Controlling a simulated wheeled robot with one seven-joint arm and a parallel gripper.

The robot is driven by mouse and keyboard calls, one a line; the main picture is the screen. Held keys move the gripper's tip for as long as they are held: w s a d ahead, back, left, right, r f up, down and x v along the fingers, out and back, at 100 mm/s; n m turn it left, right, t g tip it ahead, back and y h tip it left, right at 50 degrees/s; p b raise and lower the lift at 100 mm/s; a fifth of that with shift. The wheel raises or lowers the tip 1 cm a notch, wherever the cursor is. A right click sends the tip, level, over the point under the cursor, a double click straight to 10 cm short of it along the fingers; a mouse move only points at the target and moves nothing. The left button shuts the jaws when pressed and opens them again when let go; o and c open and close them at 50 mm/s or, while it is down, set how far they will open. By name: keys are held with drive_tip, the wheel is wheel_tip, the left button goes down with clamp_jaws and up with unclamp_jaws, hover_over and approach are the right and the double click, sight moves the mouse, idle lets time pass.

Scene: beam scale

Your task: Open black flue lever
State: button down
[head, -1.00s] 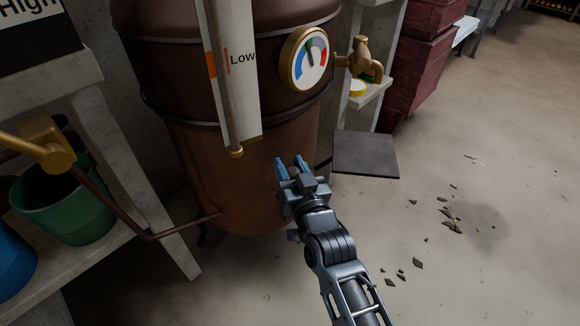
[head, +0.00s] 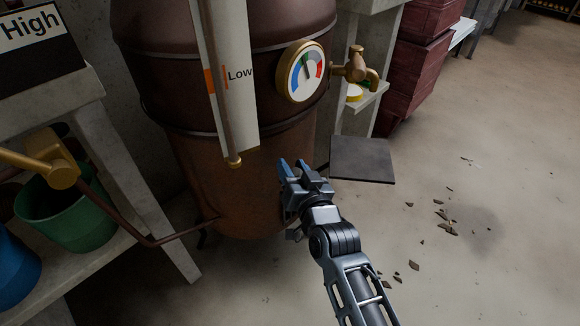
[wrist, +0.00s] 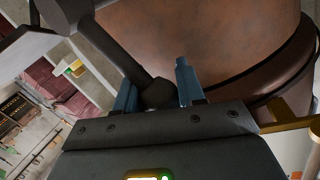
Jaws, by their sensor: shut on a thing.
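The black flue lever (wrist: 120,58) shows in the wrist view as a dark bar running from a thick hub at upper left down to a rounded end. That end lies between the two blue fingers of my gripper (wrist: 154,76), which is shut on it. In the head view my gripper (head: 293,166) is at the lower right side of the brown boiler (head: 240,190), fingers pointing towards it. The lever cannot be made out there.
A black flat plate (head: 363,160) juts out to the right of my gripper. Above are a round gauge (head: 302,72) and a brass tap (head: 357,68). A shelf with a green bucket (head: 70,215) stands left. Floor at right is open, with scattered debris.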

drive_tip(key=w+d+m+g, duration=0.1)
drive_tip(key=w+d+m+g+p, duration=0.1)
drive_tip(key=m, duration=0.1)
drive_tip(key=shift+w+r+p, duration=0.15)
drive_tip(key=shift+w+p, duration=0.1)
drive_tip(key=shift+p, duration=0.05)
drive_tip(key=shift+w+d+f+m+g+p, duration=0.15)
drive_tip(key=shift+w+d+f+m+g, duration=0.05)
drive_tip(key=shift+w+m+g, duration=0.2)
drive_tip(key=shift+w+d+f+m+g+p, duration=0.2)
drive_tip(key=shift+w+m+g, duration=0.1)
drive_tip(key=shift+m, duration=0.1)
drive_tip(key=c, duration=0.7)
unclamp_jaws()
drive_tip(key=shift+d, duration=0.1)
drive_tip(key=shift+d, duration=0.1)
drive_tip(key=p+v, duration=0.2)
drive_tip(key=v, duration=0.5)
drive_tip(key=shift+s+d+p, duration=0.15)
drive_tip(key=shift+s+p, duration=0.15)
